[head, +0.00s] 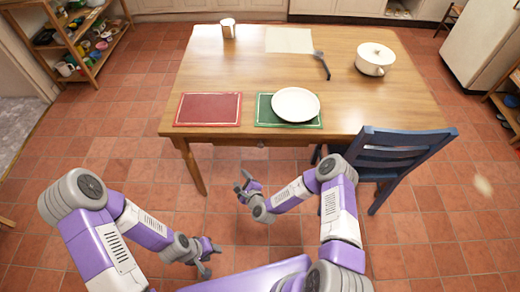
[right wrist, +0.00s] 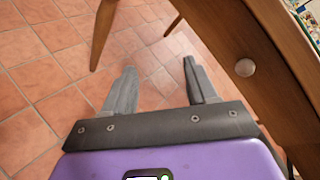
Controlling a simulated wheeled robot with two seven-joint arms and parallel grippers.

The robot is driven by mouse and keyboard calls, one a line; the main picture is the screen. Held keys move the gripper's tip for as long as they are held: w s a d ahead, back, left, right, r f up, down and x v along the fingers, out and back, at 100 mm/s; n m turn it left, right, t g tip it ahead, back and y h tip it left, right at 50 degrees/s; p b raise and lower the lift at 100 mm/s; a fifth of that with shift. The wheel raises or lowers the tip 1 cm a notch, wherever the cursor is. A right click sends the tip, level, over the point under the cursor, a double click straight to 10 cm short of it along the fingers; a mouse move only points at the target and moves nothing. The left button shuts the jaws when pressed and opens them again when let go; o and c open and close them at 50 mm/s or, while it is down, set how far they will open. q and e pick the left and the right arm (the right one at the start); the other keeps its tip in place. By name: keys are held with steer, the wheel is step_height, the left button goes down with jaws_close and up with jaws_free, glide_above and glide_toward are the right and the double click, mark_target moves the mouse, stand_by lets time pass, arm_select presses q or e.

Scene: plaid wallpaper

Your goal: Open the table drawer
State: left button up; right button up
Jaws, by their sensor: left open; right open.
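A wooden table (head: 300,65) stands ahead of me in the head view. Its front edge has a small round knob (head: 261,144) below the green placemat. In the right wrist view the knob (right wrist: 245,67) shows as a pale round button on the wooden drawer front (right wrist: 262,98), right of the fingers. The drawer front looks flush in the head view. My right gripper (head: 244,186) is open and empty, in front of and below the table edge; its open fingers show over the floor in the right wrist view (right wrist: 160,88). My left gripper (head: 209,256) is open and empty, lower and nearer to me.
A blue chair (head: 393,150) stands at the table's front right. On the table are a red placemat (head: 208,109), a green placemat (head: 264,112) with a white plate (head: 295,104), and a white pot (head: 375,59). The tiled floor left of the table is clear.

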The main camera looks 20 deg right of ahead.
mark_target(261, 147)
steer(key=w+d+m+t+h, duration=0.1)
steer(key=w+d+m+h, duration=0.1)
steer(key=m, duration=0.3)
steer(key=w+d+r+m+t+h, duration=0.1)
steer(key=w+d+m+h, duration=0.2)
steer(key=w+d+m, duration=0.1)
steer(key=w+d+r+m+t+h+b, duration=0.1)
steer(key=w+d+m+t+h, duration=0.1)
steer(key=w+d+m, duration=0.3)
steer(key=shift+w+r+m+h, duration=0.1)
steer(key=shift+m+h, duration=0.2)
steer(key=shift+h, duration=0.3)
jaws_close()
